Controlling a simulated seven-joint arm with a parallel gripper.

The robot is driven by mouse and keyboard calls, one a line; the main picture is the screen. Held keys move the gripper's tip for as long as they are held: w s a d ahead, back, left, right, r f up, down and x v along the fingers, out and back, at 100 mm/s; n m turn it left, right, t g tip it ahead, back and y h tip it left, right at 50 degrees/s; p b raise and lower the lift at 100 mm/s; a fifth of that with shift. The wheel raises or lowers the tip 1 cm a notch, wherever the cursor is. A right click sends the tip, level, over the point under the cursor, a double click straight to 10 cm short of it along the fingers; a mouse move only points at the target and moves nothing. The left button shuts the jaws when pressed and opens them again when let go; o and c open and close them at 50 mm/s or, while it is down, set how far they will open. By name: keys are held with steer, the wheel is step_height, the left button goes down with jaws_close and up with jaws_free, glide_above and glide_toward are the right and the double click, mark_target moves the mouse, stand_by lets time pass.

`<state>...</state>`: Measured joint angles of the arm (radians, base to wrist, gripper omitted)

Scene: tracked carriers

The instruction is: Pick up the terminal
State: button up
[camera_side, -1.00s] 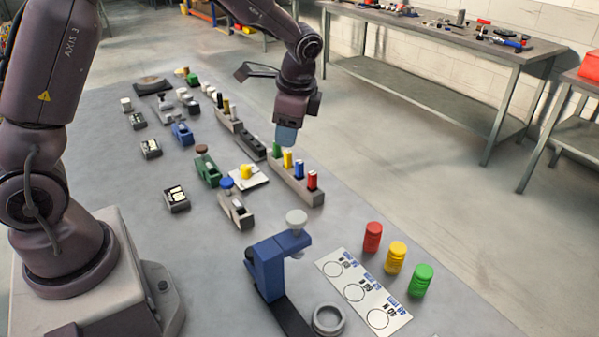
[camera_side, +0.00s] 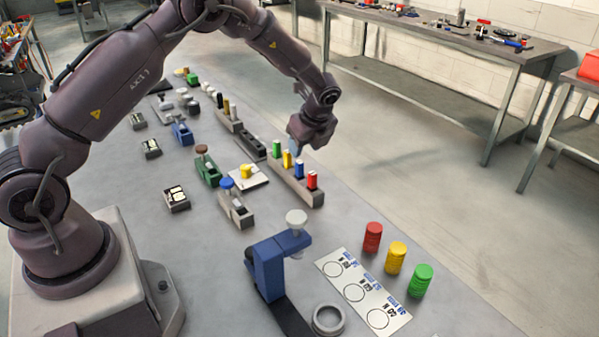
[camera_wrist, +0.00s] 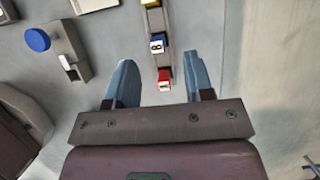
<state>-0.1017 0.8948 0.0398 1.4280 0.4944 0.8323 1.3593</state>
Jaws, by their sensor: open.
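Colored upright blocks stand in a row in a grey holder (camera_side: 287,186): green (camera_side: 277,149), yellow (camera_side: 287,159), blue (camera_side: 299,167) and red (camera_side: 312,180). I cannot tell which one is meant as the terminal. My gripper (camera_side: 297,148) is over the holder, close to the yellow and blue blocks in the side view. In the wrist view my gripper (camera_wrist: 160,68) is open and empty, its two blue fingers apart. Between and ahead of them show the red block (camera_wrist: 164,78), the blue block (camera_wrist: 157,43) with a mark on top, and part of the yellow block (camera_wrist: 150,4).
A dark holder (camera_side: 250,145) and another grey holder with several pieces lie behind. A blue press (camera_side: 268,268) and stacked red, yellow and green discs (camera_side: 396,257) are in front.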

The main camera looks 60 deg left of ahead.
mark_target(300, 162)
steer(key=shift+s+d+x, duration=0.15)
steer(key=shift+x, duration=1.4)
steer(key=shift+s+d+x, duration=0.1)
steer(key=shift+x, duration=1.4)
steer(key=shift+f, duration=0.1)
jaws_close()
